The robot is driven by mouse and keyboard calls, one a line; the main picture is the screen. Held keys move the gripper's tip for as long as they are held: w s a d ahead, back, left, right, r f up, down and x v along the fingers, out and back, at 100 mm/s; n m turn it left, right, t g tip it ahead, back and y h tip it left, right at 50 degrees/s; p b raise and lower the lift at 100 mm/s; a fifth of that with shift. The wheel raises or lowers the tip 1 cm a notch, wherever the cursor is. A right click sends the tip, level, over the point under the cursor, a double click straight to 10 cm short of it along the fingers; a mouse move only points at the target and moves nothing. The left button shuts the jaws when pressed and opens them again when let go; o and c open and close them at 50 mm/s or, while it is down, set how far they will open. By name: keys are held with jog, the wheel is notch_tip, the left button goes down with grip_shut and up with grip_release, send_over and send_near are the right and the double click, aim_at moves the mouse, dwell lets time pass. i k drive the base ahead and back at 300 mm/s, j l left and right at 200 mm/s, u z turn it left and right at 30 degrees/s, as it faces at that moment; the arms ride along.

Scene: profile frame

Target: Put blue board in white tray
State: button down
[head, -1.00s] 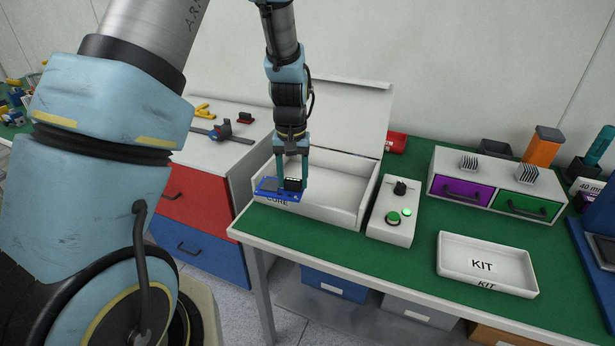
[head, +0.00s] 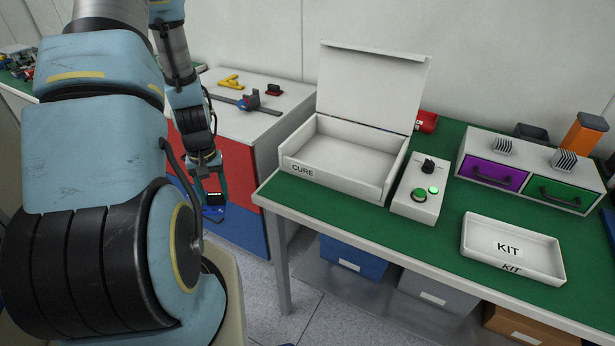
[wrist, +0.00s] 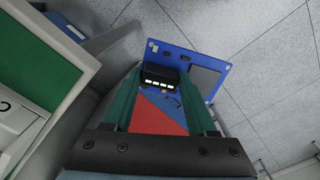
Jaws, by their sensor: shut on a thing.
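My gripper (head: 208,188) is shut on the blue board (head: 213,213) and holds it in the air left of the green table, in front of the drawer cabinet. In the wrist view the blue board (wrist: 205,70) shows between the green fingers, with a black connector block on it and grey floor behind. The white tray (head: 550,270), labelled KIT, lies on the right part of the table near its front edge. Its inside looks empty. The gripper is well to the left of it.
An open white box labelled CURE (head: 385,190) with its lid raised stands at the table's left end. A control box (head: 405,207) with a lit green light sits between it and the tray. A unit with purple and green drawers (head: 530,174) is behind the tray.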

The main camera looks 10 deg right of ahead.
aim_at(509, 249)
jog(key=k+l, duration=0.7)
jog(key=l, duration=0.15)
jog(key=k+l, duration=0.7)
jog(key=i+l, duration=0.1)
jog(key=i, duration=0.4)
